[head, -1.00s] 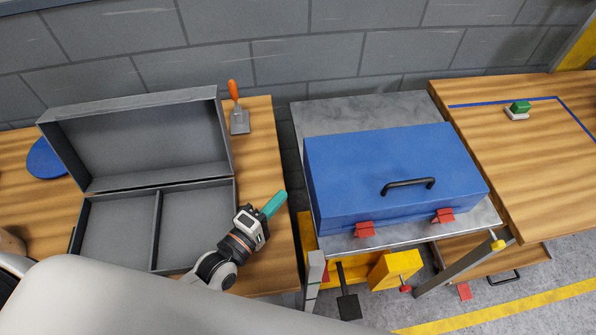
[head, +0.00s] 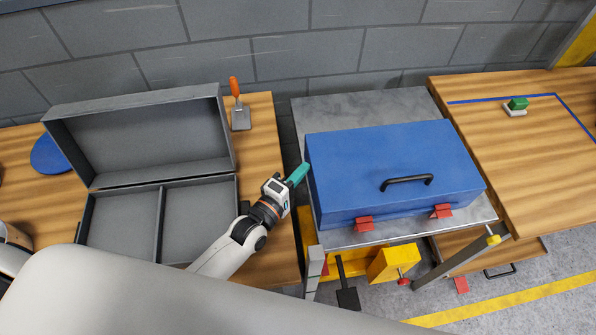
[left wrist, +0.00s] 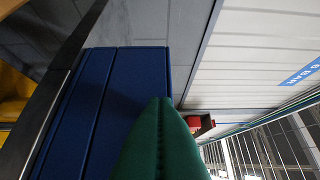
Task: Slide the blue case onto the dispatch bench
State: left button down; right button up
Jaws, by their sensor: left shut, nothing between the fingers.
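The blue case (head: 385,165) lies shut on a grey metal-topped stand (head: 345,112), its black handle and two red latches facing front. It also shows in the left wrist view (left wrist: 95,115). The dispatch bench (head: 540,165) is the wooden one on the right, with a blue line marked on its top. My left gripper (head: 299,175) has teal fingers, shut and empty, at the case's left side. The fingertips are close to the case's left end; I cannot tell whether they touch. The fingers also show green in the left wrist view (left wrist: 162,145). My right gripper is not in view.
A wooden bench on the left (head: 270,150) holds an open grey case (head: 140,180), an orange-handled trowel (head: 239,110) and a blue disc (head: 48,155). A green-and-white block (head: 516,106) sits on the dispatch bench. A yellow block (head: 392,263) is below the stand's front.

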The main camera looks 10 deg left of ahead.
aim_at(346, 166)
pick_arm(q)
jog(key=w+d, duration=0.1)
jog(key=d, duration=0.2)
jog(key=w+d+b, duration=0.1)
jog(key=d, duration=0.2)
jog(key=w+d, duration=0.2)
jog(key=d, duration=0.1)
jog(key=shift+d+f+b, duration=0.1)
jog(key=shift+d+b, duration=0.2)
jog(key=shift+w+d, duration=0.1)
jog(key=shift+d, duration=0.3)
jog(key=shift+a, duration=0.1)
